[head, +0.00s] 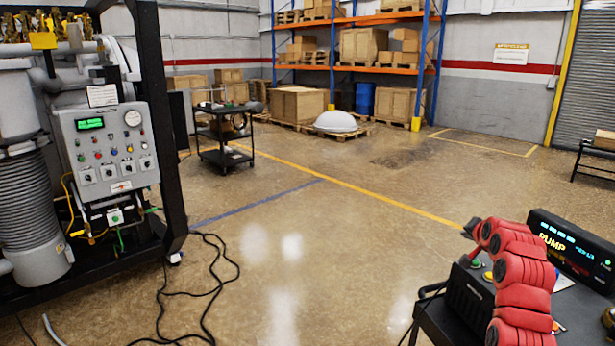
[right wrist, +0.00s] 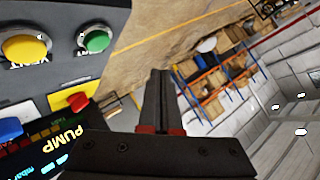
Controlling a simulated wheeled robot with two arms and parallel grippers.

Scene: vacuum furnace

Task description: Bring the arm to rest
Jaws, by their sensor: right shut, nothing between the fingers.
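My right arm, with red covers, reaches up from the bottom right of the head view. My right gripper (head: 468,230) is at its far end, beside the pump controller (head: 575,248). In the right wrist view the two dark fingers of this gripper (right wrist: 160,95) are shut together with nothing between them. The fingers point out over the floor. My left gripper is not in view.
A furnace control panel (head: 105,150) stands in a black frame at the left. A black cable (head: 210,290) lies on the floor before it. A black cart (head: 222,135) and orange-beamed shelving (head: 350,68) stand farther back. The middle floor is clear.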

